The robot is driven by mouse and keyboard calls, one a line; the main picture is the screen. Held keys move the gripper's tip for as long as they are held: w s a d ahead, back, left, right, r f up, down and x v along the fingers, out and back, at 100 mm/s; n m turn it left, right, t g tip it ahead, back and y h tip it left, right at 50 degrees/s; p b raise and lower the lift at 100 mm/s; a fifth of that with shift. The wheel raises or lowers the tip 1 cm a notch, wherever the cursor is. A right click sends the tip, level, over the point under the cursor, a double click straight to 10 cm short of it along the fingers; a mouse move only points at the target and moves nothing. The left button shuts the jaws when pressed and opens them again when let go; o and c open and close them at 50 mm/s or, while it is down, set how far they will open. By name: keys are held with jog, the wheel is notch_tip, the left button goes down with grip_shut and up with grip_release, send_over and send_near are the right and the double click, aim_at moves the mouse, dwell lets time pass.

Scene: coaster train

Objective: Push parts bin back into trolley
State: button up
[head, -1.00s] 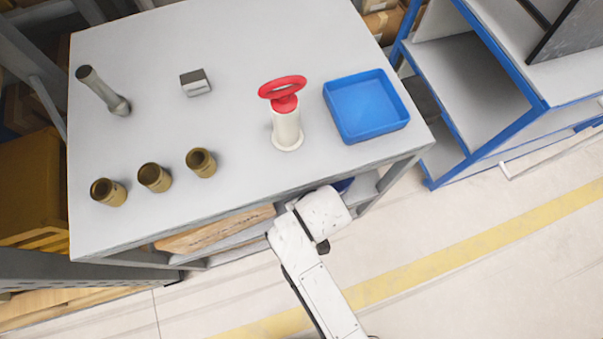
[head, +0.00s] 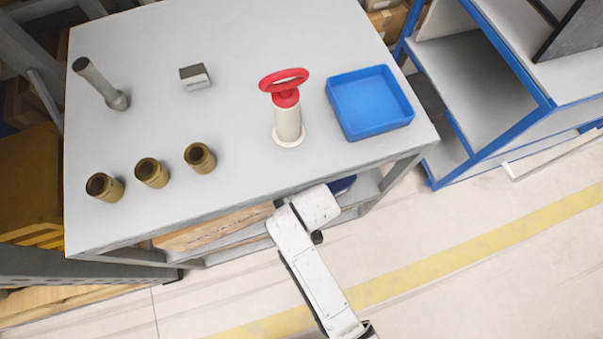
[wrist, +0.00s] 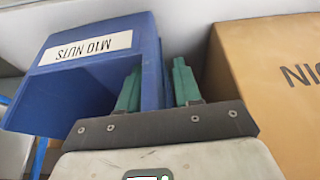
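The blue parts bin (wrist: 45,97), with an upside-down white "M10 NUTS" label, fills the left of the wrist view. A small dark blue part of it shows in the head view (head: 343,184) under the grey tabletop. My gripper (wrist: 157,72) has two green fingers, set apart, at the bin's right side. A blue wall shows between them; whether they touch it I cannot tell. In the head view my arm reaches under the front edge of the grey trolley (head: 230,60), and the gripper is hidden.
A cardboard box (wrist: 265,90) stands close to the right of my gripper, also seen under the tabletop (head: 215,230). On top are a red-handled white device (head: 287,122), a blue tray (head: 368,100), brass cups (head: 152,172), a grey tube (head: 100,82) and a small block (head: 195,77). Floor in front is clear.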

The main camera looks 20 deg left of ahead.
grip_shut()
dwell(0.4)
jog(key=shift+w, duration=0.1)
jog(key=shift+w+d, duration=0.4)
jog(key=shift+w, duration=0.45)
jog(key=shift+o, duration=0.7)
grip_release()
